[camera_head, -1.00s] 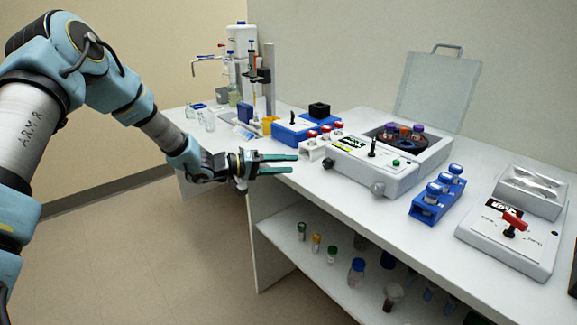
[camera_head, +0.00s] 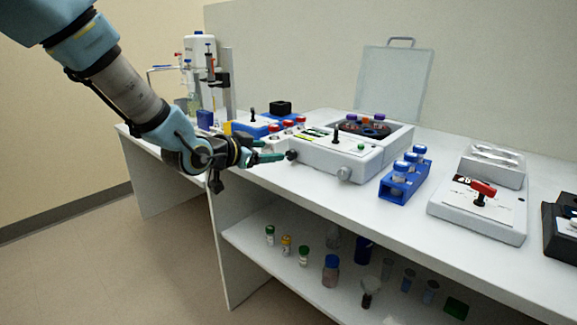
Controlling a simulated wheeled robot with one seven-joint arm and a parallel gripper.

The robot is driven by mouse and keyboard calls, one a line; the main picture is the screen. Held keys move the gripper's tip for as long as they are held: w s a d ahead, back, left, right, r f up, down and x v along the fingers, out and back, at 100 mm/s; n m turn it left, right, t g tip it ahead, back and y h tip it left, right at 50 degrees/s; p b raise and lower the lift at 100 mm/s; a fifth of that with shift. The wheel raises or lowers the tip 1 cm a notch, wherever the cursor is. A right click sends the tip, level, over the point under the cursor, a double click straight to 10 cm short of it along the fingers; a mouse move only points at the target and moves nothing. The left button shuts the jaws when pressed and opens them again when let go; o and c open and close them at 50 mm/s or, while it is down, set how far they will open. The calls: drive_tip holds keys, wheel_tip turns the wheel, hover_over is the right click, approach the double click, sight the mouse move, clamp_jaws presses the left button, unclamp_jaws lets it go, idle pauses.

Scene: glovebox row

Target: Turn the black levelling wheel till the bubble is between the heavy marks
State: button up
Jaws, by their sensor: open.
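The black levelling wheel (camera_head: 291,155) shows as a small dark knob at the left front corner of the light grey instrument (camera_head: 320,160). My gripper (camera_head: 274,151) is just left of the wheel, its teal fingers open and pointing right at it. The fingertips look very near the wheel; I cannot tell whether they touch. A yellow-green strip (camera_head: 313,132) lies on the instrument's top near the wheel. It may be the level, but the bubble and the heavy marks are too small to make out.
A blue rack (camera_head: 404,183) of capped tubes stands right of the instrument. A grey box with a red lever (camera_head: 482,190) is further right. Red-capped items (camera_head: 287,125) stand close behind my gripper. The bench's front edge runs below it, over a shelf (camera_head: 290,262) with bottles.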

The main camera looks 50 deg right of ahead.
sight(290, 154)
drive_tip(key=shift+m+t+y, duration=0.3)
drive_tip(key=shift+m+t, duration=0.1)
drive_tip(key=shift+m, duration=0.4)
drive_tip(key=x, duration=0.3)
drive_tip(key=p+x, duration=0.1)
drive_tip(key=x, duration=0.2)
drive_tip(key=s+x, duration=0.1)
drive_tip(key=x, duration=0.3)
drive_tip(key=shift+a+f+p, duration=0.1)
drive_tip(key=shift+f+p, duration=0.25)
drive_tip(key=shift+p, duration=0.05)
clamp_jaws()
